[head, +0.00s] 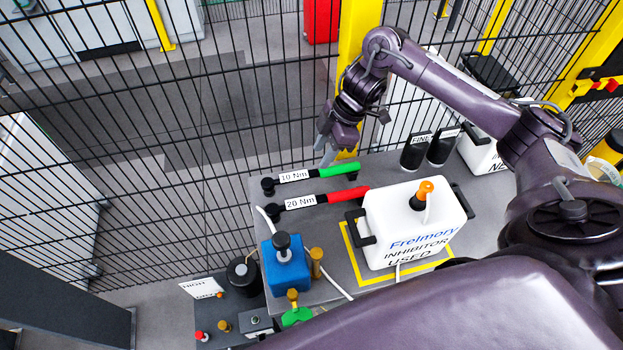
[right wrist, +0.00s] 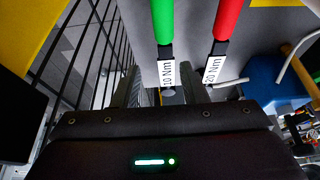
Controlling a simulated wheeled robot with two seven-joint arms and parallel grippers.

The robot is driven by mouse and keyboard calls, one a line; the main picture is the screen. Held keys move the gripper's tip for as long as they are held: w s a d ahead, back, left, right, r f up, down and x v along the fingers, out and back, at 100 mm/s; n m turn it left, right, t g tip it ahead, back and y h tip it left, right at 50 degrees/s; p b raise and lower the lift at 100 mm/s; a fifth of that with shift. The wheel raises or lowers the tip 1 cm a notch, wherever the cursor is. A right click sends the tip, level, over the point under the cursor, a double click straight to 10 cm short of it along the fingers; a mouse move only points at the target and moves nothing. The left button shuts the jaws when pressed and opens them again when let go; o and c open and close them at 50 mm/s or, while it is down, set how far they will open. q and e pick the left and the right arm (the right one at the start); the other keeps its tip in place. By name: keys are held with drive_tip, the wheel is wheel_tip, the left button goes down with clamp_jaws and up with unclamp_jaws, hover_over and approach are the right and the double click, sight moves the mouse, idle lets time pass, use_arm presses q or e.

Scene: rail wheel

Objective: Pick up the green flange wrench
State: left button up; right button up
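The green flange wrench (head: 339,170), with a green handle and a white "10 Nm" label, lies near the far edge of the grey table top (head: 330,222). My right gripper (head: 327,152) hangs above the handle end with its fingers pointing down. In the right wrist view, the green wrench (right wrist: 163,25) runs up the picture, and its label end lines up between the two spread fingers (right wrist: 165,92). The fingers are open and hold nothing. The red wrench (head: 347,194), labelled "20 Nm", lies just nearer, roughly parallel. My left gripper is out of view.
A white "Freimory inhibitor used" canister (head: 405,225) stands right of the wrenches. Two black cups (head: 414,152) stand at the far right. A blue box (head: 286,270) with a black knob stands in front. A black wire fence (head: 190,130) rises behind the table.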

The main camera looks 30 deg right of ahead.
sight(312, 173)
drive_tip(key=shift+a+f, duration=0.25)
drive_tip(key=shift+f, duration=0.25)
drive_tip(key=x, duration=0.2)
drive_tip(key=p+x, duration=0.1)
drive_tip(key=x, duration=0.1)
drive_tip(key=p+x, duration=0.1)
drive_tip(key=x, duration=0.1)
drive_tip(key=shift+s+a+r, duration=0.1)
drive_tip(key=shift+s+a, duration=0.05)
drive_tip(key=shift+s, duration=0.15)
drive_tip(key=shift+a+f, duration=0.1)
drive_tip(key=shift+f, duration=0.25)
drive_tip(key=shift+c, duration=0.3)
drive_tip(key=shift+w, duration=0.1)
clamp_jaws()
